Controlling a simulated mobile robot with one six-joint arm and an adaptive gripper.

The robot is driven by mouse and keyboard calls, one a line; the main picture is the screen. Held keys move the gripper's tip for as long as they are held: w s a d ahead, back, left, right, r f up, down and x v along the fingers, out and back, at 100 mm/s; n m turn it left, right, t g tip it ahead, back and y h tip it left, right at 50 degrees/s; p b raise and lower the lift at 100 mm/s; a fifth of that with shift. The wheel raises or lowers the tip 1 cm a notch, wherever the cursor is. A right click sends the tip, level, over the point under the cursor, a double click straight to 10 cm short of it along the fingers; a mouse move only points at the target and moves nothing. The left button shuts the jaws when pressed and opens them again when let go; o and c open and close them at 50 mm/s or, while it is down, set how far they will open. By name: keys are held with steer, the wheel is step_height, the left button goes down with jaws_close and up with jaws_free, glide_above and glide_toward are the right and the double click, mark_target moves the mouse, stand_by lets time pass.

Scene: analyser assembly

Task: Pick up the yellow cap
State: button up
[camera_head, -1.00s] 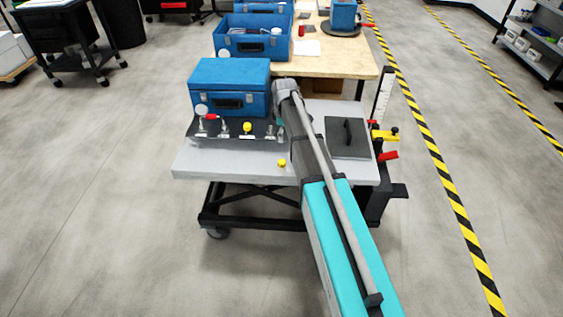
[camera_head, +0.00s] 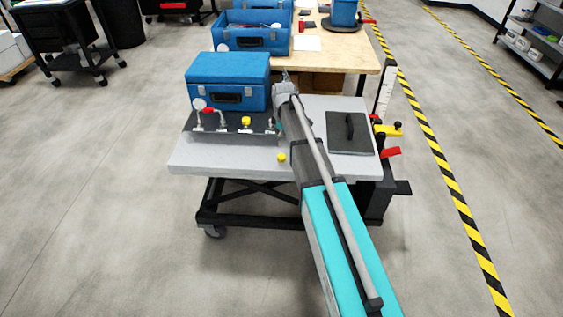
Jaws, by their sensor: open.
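A small yellow cap (camera_head: 281,157) lies on the bare light-grey top of the cart (camera_head: 215,160), near its front edge and just left of my arm. A second yellow piece (camera_head: 246,121) sits on a fitting on the dark mat behind it. My arm reaches forward over the cart. Its far visible end is a grey joint near the blue case's right side. My gripper cannot be made out; my own arm may hide it. Whether it is near either yellow piece cannot be told.
A closed blue case (camera_head: 228,80) stands behind the dark mat (camera_head: 205,128), which holds metal fittings, a gauge and a red handle (camera_head: 208,110). A black plate with a handle (camera_head: 350,133) lies right of my arm. A wooden table (camera_head: 340,55) adjoins behind. The cart's front left is clear.

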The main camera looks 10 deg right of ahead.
mark_target(282, 156)
steer(key=shift+f+b, duration=1.5)
steer(key=shift+f, duration=0.3)
steer(key=f+b, duration=0.3)
steer(key=shift+s+a+f, duration=0.15)
steer(key=shift+s+a, duration=0.05)
steer(key=shift+a, duration=0.15)
steer(key=shift+f+b, duration=0.95)
steer(key=shift+b, duration=0.15)
steer(key=c, duration=0.8)
